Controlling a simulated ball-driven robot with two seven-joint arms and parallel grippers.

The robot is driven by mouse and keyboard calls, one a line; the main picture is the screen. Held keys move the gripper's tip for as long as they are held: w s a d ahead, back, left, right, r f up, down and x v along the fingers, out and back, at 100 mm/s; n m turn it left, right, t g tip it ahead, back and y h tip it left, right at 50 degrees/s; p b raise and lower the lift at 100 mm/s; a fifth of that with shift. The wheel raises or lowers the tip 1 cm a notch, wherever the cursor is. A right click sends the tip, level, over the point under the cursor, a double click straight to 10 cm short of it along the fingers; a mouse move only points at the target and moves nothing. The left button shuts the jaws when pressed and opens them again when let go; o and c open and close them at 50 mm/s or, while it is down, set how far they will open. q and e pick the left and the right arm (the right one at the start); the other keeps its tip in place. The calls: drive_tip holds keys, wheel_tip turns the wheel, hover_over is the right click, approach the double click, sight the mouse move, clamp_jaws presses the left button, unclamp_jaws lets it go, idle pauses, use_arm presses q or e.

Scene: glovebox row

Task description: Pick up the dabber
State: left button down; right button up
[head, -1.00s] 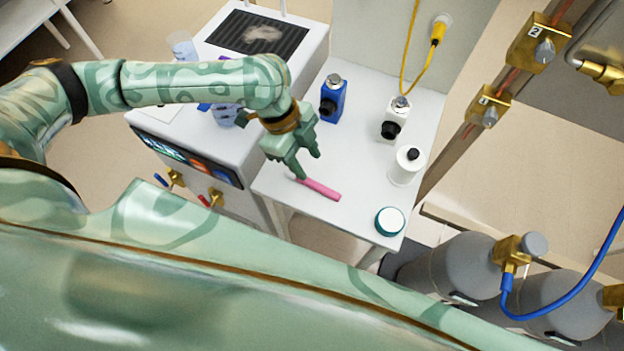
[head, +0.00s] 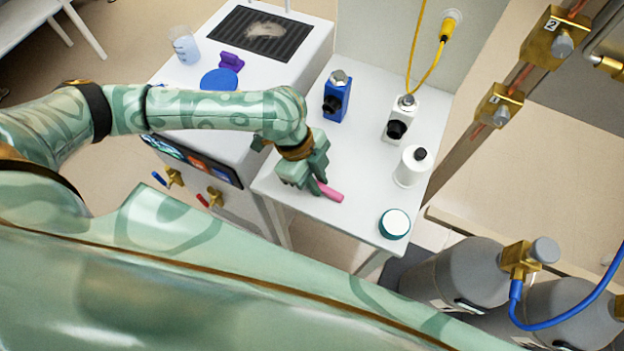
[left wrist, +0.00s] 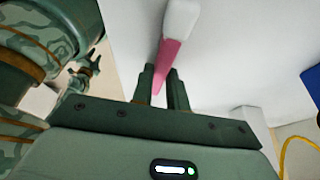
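The dabber (head: 332,193) is a pink stick, pointing to the lower right over the white table in the head view. The left wrist view (left wrist: 171,56) shows its pink shaft running between my left fingers, with a white end beyond them. My left gripper (head: 316,186) is low at the table's front left and hides the dabber's rear part. In the left wrist view its fingers (left wrist: 163,88) sit close on both sides of the shaft, shut on it. I cannot tell whether the dabber touches the table. My right gripper (left wrist: 90,66) appears small at the left of the wrist view, its fingers unclear.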

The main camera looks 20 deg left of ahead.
sight(327, 188)
use_arm(q)
drive_tip(key=shift+r, duration=0.45)
wheel_tip(327, 188, up, 3)
drive_tip(key=shift+p, duration=1.05)
drive_tip(key=s+d+r+p, duration=0.6)
drive_tip(key=s+r, duration=0.3)
drive_tip(key=s, duration=0.2)
drive_tip(key=shift+s+d, duration=0.4)
drive_tip(key=shift+d, duration=0.4)
drive_tip(key=shift+w, duration=0.1)
